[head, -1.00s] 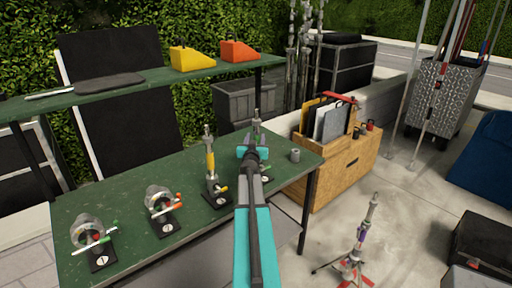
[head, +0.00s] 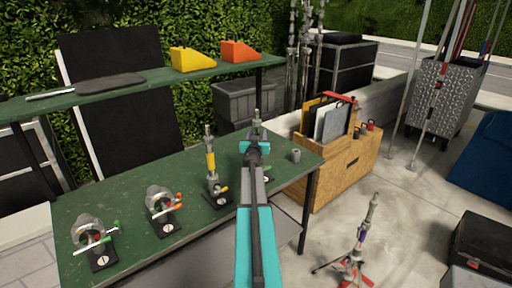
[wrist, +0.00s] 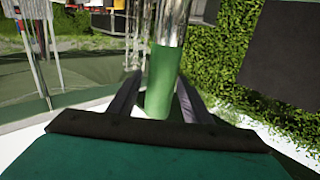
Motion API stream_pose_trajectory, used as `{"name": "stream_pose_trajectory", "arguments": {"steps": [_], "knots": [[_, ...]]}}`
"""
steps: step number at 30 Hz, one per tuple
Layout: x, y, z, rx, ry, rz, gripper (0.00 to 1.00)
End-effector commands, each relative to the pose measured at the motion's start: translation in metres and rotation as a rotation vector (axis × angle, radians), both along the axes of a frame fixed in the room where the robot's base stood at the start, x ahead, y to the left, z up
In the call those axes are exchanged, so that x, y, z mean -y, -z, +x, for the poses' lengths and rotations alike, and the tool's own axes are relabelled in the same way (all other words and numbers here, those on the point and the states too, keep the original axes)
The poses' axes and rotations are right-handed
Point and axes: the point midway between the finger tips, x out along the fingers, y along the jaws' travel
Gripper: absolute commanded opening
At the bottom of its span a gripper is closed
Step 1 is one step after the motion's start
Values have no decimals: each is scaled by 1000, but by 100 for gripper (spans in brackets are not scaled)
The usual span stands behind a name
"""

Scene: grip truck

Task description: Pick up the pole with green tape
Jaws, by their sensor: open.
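The pole with green tape (wrist: 163,80) stands upright in the middle of the wrist view, with bright metal above the tape. My gripper (wrist: 160,100) is open, with one dark finger on each side of the taped part. I cannot tell whether either finger touches it. In the head view, my gripper (head: 256,148) is over the right end of the green table. The metal top of a pole (head: 257,118) shows just beyond it there. My gripper and arm hide the rest of that pole.
A yellow-taped pole (head: 211,162) stands close to the left of my gripper on the green table (head: 120,196). Clamps with orange (head: 160,203) and green (head: 88,235) handles sit further left. A small grey cylinder (head: 296,156) stands right. A shelf (head: 140,85) spans behind.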

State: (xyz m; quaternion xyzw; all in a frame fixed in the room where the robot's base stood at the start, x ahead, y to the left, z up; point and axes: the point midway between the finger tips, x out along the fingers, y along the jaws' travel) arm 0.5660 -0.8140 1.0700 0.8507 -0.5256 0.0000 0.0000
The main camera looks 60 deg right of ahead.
Motion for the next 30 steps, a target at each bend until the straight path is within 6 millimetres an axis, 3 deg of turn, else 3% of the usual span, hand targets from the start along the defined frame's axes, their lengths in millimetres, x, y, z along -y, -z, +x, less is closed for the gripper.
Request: {"name": "stream_pose_trajectory", "arguments": {"steps": [20,28,30], "knots": [[4,0,1,0,1,0,45],[4,0,1,0,1,0,1],[4,0,1,0,1,0,0]]}}
